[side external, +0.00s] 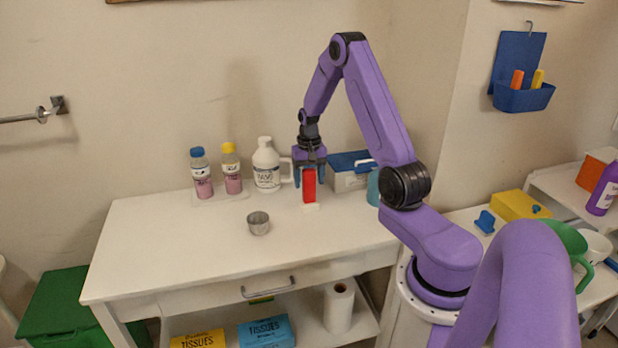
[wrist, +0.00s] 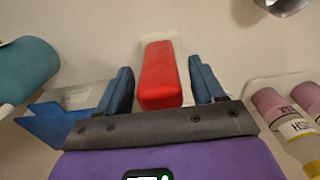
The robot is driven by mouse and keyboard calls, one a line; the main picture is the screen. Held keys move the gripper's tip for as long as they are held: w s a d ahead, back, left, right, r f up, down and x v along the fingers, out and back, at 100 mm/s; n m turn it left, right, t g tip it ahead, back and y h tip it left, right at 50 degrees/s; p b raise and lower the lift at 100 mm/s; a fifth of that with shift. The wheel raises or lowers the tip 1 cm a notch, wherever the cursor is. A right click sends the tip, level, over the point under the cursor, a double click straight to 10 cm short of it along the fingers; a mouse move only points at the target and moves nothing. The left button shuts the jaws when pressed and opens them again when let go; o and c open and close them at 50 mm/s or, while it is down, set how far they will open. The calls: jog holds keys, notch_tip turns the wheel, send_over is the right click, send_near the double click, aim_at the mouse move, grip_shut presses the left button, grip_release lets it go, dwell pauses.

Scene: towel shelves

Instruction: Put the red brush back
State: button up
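The red brush (side external: 309,187) stands upright on the white table, with a small white part at its foot. My gripper (side external: 310,181) is above it, pointing down, with its blue fingers to either side of its upper part. In the wrist view the brush (wrist: 160,78) lies between the two fingers of my gripper (wrist: 160,72), with a visible gap on each side. The gripper is open and not holding it. A blue wall holder (side external: 522,97) hangs at the upper right with an orange and a yellow item in it.
Two pink-bottomed bottles (side external: 202,175) on a tray and a white jug (side external: 266,168) stand left of the brush. A metal cup (side external: 259,223) is in front. A blue-lidded box (side external: 350,181) and teal object (side external: 373,188) are close right. The table's front left is clear.

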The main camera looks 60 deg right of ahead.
jog(key=shift+r, duration=0.1)
notch_tip(320, 180, up, 12)
jog(key=shift+f, duration=0.1)
jog(key=s+a+r+n, duration=0.25)
jog(key=a+n, duration=0.25)
jog(key=a, duration=0.8)
jog(key=s+a+r+n, duration=0.1)
jog(key=s+a+n, duration=0.35)
jog(key=a, duration=0.95)
jog(key=s+a+n, duration=0.3)
jog(key=s+n, duration=0.3)
jog(key=s, duration=0.4)
jog(key=s+a+n, duration=0.3)
jog(key=s+n, duration=0.3)
jog(key=s, duration=0.3)
jog(key=shift+s+a+f, duration=0.3)
jog(key=shift+s+a, duration=0.1)
